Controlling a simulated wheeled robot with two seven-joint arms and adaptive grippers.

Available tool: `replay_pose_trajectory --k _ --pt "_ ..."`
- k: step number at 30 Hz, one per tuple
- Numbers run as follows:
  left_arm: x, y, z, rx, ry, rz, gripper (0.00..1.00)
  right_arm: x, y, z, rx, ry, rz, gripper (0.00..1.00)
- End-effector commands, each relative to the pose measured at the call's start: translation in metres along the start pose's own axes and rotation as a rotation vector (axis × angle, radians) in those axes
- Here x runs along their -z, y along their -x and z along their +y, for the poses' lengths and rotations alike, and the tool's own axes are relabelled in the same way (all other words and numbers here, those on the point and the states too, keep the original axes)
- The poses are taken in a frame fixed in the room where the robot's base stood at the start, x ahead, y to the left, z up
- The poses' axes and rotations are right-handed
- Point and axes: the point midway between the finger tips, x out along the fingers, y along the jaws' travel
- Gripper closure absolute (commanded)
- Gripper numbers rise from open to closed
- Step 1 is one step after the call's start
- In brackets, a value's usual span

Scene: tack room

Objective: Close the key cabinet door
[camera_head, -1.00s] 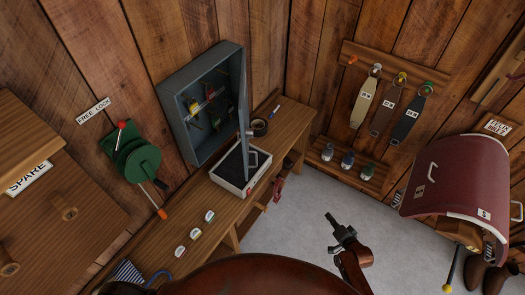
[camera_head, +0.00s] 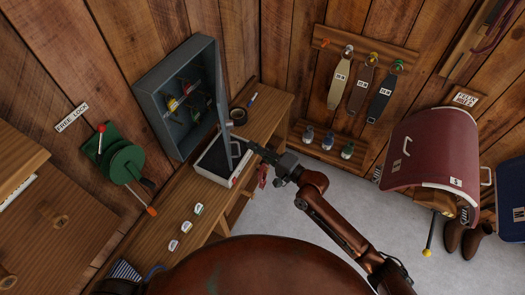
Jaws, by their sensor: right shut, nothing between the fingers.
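The grey key cabinet (camera_head: 167,118) hangs on the wood wall at the upper left, with several coloured keys inside. Its door (camera_head: 222,108) stands open, swung outward and seen nearly edge-on, with its lower end above the tray on the bench. My right gripper (camera_head: 254,148) is shut and empty. It is just right of the door's lower part and close to it; I cannot tell whether it touches. My left gripper is not in view.
A white tray with a dark inside (camera_head: 205,172) sits on the wooden bench (camera_head: 188,190) below the cabinet. A dark cup (camera_head: 238,116) stands behind the door. A green lever device (camera_head: 125,162) is on the left wall.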

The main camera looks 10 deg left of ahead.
Motion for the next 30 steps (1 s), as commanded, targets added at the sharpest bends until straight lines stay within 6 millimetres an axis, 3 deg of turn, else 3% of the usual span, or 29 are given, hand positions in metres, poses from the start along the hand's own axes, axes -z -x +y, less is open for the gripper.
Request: replay_pose_trajectory --k 5,12,30 --pt "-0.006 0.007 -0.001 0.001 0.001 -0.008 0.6 0.0 -0.037 -0.002 0.001 0.001 0.0 1.0" --pt "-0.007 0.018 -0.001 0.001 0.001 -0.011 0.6 -0.023 -0.059 -0.002 0.001 0.0 0.0 1.0" --pt "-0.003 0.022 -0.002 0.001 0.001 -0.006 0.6 -0.028 -0.063 0.0 -0.001 0.0 0.008 1.0"
